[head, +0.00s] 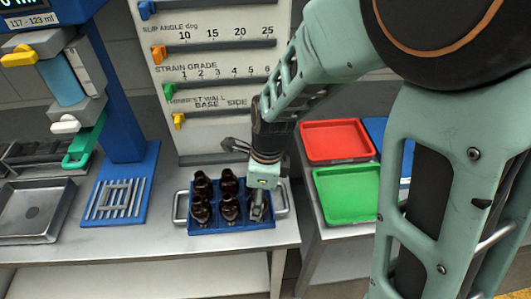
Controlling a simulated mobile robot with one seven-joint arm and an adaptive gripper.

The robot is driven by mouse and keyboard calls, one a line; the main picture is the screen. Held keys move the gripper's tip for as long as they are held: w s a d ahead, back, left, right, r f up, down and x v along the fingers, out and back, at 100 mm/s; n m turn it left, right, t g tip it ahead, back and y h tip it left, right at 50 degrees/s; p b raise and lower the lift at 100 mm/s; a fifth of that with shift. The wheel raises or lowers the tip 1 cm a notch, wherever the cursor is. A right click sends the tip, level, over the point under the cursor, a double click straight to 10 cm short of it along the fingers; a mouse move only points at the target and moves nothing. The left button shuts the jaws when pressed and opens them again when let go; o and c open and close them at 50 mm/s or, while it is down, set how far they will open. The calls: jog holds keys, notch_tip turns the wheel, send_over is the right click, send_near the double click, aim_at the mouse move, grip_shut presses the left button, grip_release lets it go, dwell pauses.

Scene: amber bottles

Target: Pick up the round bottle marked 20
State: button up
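Several dark amber bottles stand upright in two rows in a blue crate (233,230) with metal side handles, on the grey bench. I see a back left bottle (203,184), a back right bottle (228,183), a front left bottle (200,209) and a front right bottle (229,209). Any markings are too small to read, so I cannot tell which one is marked 20. My gripper (257,212) points down at the crate's right side, just right of the front right bottle. The fingers are small and partly hidden; I cannot tell their opening or whether they touch anything.
A red tray (336,141) and a green tray (346,194) lie on a separate table to the right. A tall slider panel (212,75) stands behind the crate. A blue measuring stand (121,150) and a metal tray (35,211) are on the left.

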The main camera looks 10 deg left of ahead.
jog(key=shift+c, duration=0.3)
jog(key=c, duration=0.8)
